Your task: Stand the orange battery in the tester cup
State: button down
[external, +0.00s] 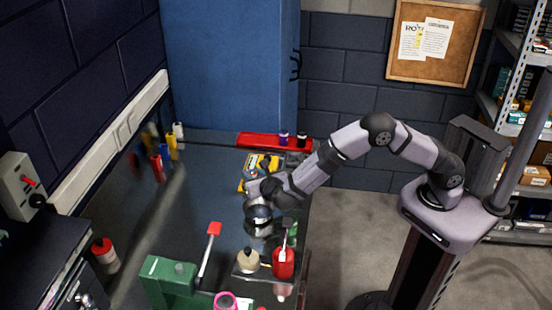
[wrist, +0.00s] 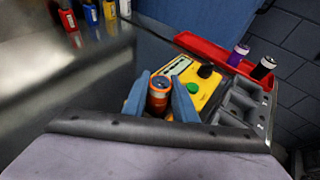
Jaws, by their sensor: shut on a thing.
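In the wrist view my gripper (wrist: 159,100) is shut on the orange battery (wrist: 158,92). The battery is held roughly upright between the two blue-grey fingers, with its top end showing; its lower end is hidden. The yellow tester (wrist: 206,88), with a green button, a black knob and a pale display, lies right beside and behind the fingers. A cup on the tester cannot be made out clearly. In the external view my gripper (external: 268,186) is in front of the yellow tester (external: 262,162), and the battery is hidden there.
A grey block with open compartments (wrist: 238,104) stands right of the tester. A red tray (wrist: 205,50) behind holds a purple battery (wrist: 238,54) and a black battery (wrist: 263,68). Several coloured bottles (external: 164,150) stand at the bench's left. A red bottle (external: 283,262) is near the front.

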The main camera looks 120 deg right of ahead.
jog(key=c, duration=1.7)
grip_release()
jog(key=shift+p+v, duration=1.95)
jog(key=shift+v, duration=3.5)
jog(key=shift+a+f, duration=0.1)
jog(key=s+a+f+m+y, duration=0.1)
jog(key=s+a+m+y, duration=0.3)
jog(key=a, duration=0.7)
jog(key=s+a+f+m+t+y, duration=0.1)
jog(key=s+a+m+y, duration=0.3)
jog(key=a, duration=0.8)
jog(key=s+a+f+m+t+y, duration=0.1)
jog(key=s+a+m+y, duration=0.4)
jog(key=s+a+m, duration=0.3)
jog(key=shift+s+a+f, duration=0.1)
jog(key=shift+s+a, duration=0.45)
jog(key=shift+a, duration=0.25)
jog(key=shift+s+a, duration=0.55)
jog(key=shift+a, duration=0.3)
